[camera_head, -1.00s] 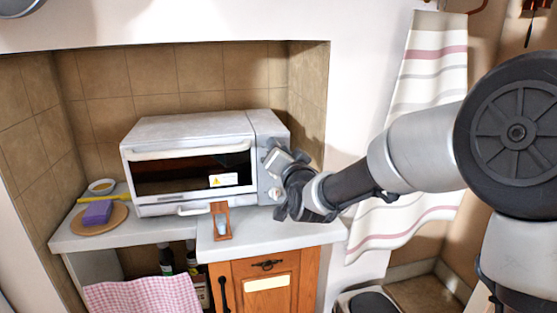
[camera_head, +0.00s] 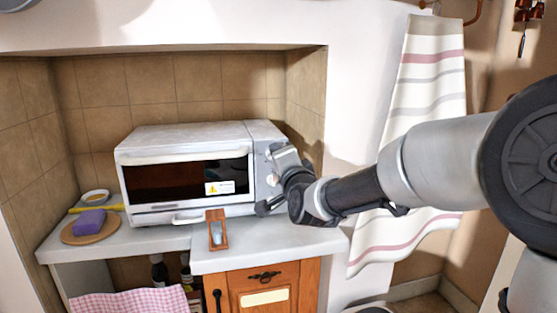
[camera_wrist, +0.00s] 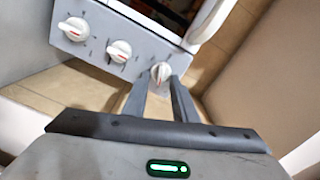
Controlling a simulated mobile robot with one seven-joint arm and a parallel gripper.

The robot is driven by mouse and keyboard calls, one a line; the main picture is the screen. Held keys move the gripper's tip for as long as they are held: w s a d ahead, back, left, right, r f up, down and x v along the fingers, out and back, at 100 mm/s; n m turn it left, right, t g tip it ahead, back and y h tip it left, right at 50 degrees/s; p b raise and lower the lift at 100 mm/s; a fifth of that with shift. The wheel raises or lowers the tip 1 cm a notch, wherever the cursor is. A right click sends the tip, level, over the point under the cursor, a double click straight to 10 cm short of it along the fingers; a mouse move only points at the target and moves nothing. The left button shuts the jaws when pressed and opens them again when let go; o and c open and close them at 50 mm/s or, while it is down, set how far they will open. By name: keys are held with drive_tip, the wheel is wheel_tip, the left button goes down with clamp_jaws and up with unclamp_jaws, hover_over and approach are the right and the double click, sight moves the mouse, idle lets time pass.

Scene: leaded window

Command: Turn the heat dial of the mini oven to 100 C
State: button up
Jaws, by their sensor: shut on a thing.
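The mini oven (camera_head: 185,135) is white with a dark glass door and stands on the counter in the tiled alcove. Its control panel (camera_wrist: 100,65) carries three white dials with red marks in the wrist view. My gripper (camera_wrist: 160,84) is shut on the end dial (camera_wrist: 160,70), with a finger on each side of it. The middle dial (camera_wrist: 119,51) and the far dial (camera_wrist: 74,28) are free. The scale marks are too small to read, so I cannot tell which setting the held dial points to. In the head view my gripper (camera_head: 275,175) covers part of the panel.
A wooden holder (camera_head: 217,243) stands at the counter edge before the oven. A purple sponge (camera_head: 89,221) on a round board (camera_head: 75,236) and a small bowl (camera_head: 96,196) lie on the left. A striped towel (camera_head: 400,225) hangs at right, behind my arm.

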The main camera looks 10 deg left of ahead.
idle(0.3)
drive_tip(key=o, duration=1)
drive_tip(key=shift+o, duration=0.2)
